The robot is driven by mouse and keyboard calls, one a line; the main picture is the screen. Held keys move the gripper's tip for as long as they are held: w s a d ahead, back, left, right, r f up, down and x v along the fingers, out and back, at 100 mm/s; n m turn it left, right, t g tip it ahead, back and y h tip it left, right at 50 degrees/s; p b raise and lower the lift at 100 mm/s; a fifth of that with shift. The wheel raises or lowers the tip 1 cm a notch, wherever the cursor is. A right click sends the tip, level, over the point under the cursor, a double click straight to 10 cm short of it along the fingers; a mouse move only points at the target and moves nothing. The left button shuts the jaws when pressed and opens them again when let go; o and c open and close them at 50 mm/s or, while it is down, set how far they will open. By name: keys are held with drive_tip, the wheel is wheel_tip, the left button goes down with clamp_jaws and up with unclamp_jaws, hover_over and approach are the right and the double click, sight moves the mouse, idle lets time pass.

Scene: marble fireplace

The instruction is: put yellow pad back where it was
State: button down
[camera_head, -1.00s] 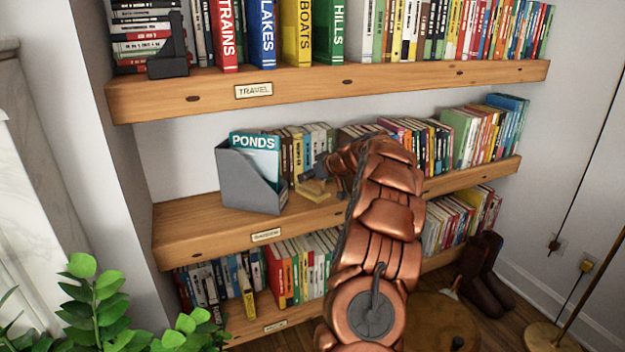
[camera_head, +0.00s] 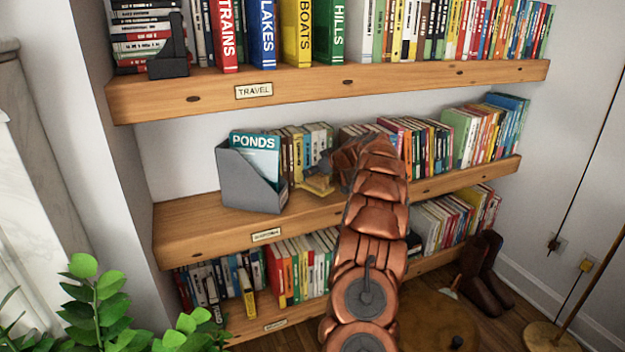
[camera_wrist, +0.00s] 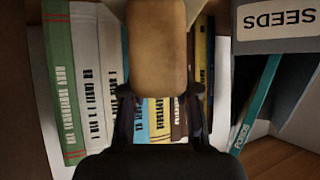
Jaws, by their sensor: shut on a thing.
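The yellow pad (camera_head: 318,188) shows as a small yellow piece at the middle shelf, between the grey magazine holder and the row of books. My gripper (camera_head: 326,172) is around it, partly hidden by my arm. In the wrist view, a tan-yellow block (camera_wrist: 157,45), which I take as the pad in shadow, lies between the fingers of my gripper (camera_wrist: 160,93). Books stand right behind it. I cannot tell whether the pad touches the shelf.
The grey holder (camera_head: 246,182) with the "PONDS" booklet (camera_head: 257,158) stands left of my gripper. Books (camera_head: 300,148) line the shelf's back. The upper shelf (camera_head: 320,90) is above. Bare wood (camera_head: 195,215) is at the middle shelf's left end. A plant (camera_head: 95,305) is lower left.

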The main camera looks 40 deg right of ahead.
sight(313, 178)
drive_tip(key=shift+f, duration=1.4)
drive_tip(key=shift+f+b, duration=0.2)
drive_tip(key=shift+b, duration=0.15)
drive_tip(key=c, duration=0.9)
unclamp_jaws()
drive_tip(key=shift+o, duration=0.2)
drive_tip(key=shift+r, duration=0.15)
drive_tip(key=shift+s+r+p, duration=0.1)
drive_tip(key=shift+p, duration=0.2)
drive_tip(key=v, duration=1.1)
drive_tip(key=shift+s+r, duration=0.2)
drive_tip(key=shift+s, duration=0.15)
drive_tip(key=shift+a, duration=0.1)
